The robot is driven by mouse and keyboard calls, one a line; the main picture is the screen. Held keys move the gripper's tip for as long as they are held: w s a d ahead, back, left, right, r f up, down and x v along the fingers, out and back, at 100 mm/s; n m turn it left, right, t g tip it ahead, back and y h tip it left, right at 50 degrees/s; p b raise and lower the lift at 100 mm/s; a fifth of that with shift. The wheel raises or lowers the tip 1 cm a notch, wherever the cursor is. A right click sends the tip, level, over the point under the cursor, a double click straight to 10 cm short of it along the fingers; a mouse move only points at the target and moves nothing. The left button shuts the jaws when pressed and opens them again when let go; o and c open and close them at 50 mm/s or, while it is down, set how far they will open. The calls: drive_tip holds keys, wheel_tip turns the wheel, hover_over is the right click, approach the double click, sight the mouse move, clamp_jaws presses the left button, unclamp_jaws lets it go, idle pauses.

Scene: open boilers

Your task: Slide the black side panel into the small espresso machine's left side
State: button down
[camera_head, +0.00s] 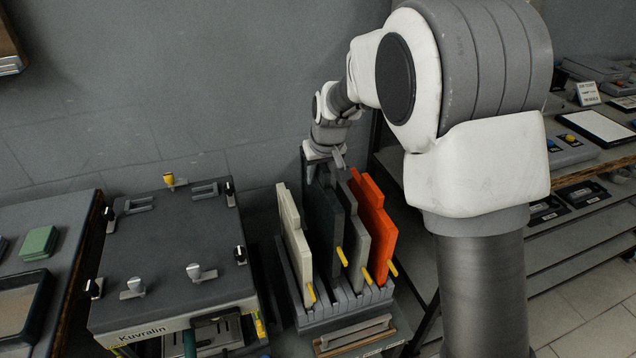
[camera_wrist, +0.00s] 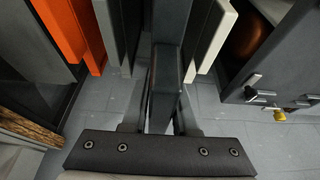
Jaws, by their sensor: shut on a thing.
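The black side panel (camera_head: 322,215) stands upright in a slotted grey rack (camera_head: 345,312), between a white panel and a grey panel. My gripper (camera_head: 326,165) is at the panel's far upper end and is shut on it. In the wrist view my gripper (camera_wrist: 160,112) has the dark panel (camera_wrist: 172,45) between its fingers. The small espresso machine (camera_head: 175,255), a dark box labelled Kuvralin, stands left of the rack. Its top shows latches and knobs. The inside of its left side is hidden from this angle.
The white panel (camera_head: 293,240), grey panel (camera_head: 357,235) and orange panel (camera_head: 375,225) stand close beside the black one, with yellow tabs. A shelf with devices (camera_head: 590,130) is at the right. A bench with a green block (camera_head: 38,243) is at the far left.

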drive_tip(key=shift+r+p, duration=1.4)
drive_tip(key=shift+r, duration=0.9)
